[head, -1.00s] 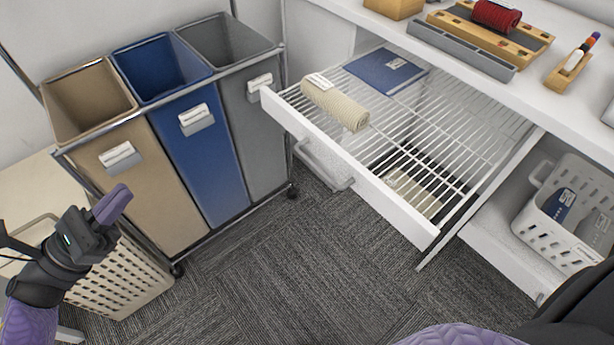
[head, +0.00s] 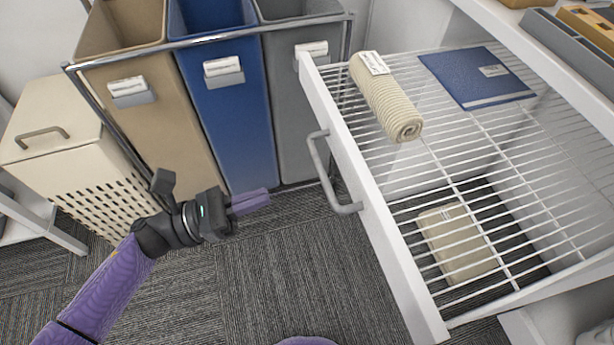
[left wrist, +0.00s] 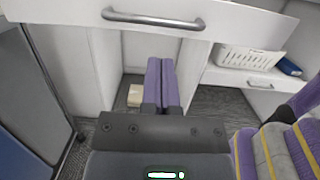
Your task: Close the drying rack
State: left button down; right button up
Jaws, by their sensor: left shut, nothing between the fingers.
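The drying rack (head: 372,235) is a white pull-out frame with a wire grid, and it stands open, out from the white cabinet. Its grey bar handle (head: 328,178) is on the front panel, and the handle also shows at the top of the left wrist view (left wrist: 153,20). A rolled beige towel (head: 387,97) and a flat blue folded item (head: 477,77) lie on the wires. My left gripper (head: 262,199) is shut and empty, left of the handle and apart from it. Its purple fingers (left wrist: 160,82) point toward the cabinet below the handle. My right gripper is not in view.
Tan, blue (head: 228,110) and grey fabric bins stand in a metal frame behind my left gripper. A cream perforated hamper (head: 72,150) is at the left. A beige item (head: 455,240) shows below the wires. Carpet in front of the rack is clear.

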pick_arm(q)
jog(key=x, duration=0.7)
jog(key=shift+w+d, duration=0.2)
jog(key=shift+d, duration=0.15)
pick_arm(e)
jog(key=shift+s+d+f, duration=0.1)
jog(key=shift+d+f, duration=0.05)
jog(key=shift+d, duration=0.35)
pick_arm(q)
jog(key=shift+b, duration=0.3)
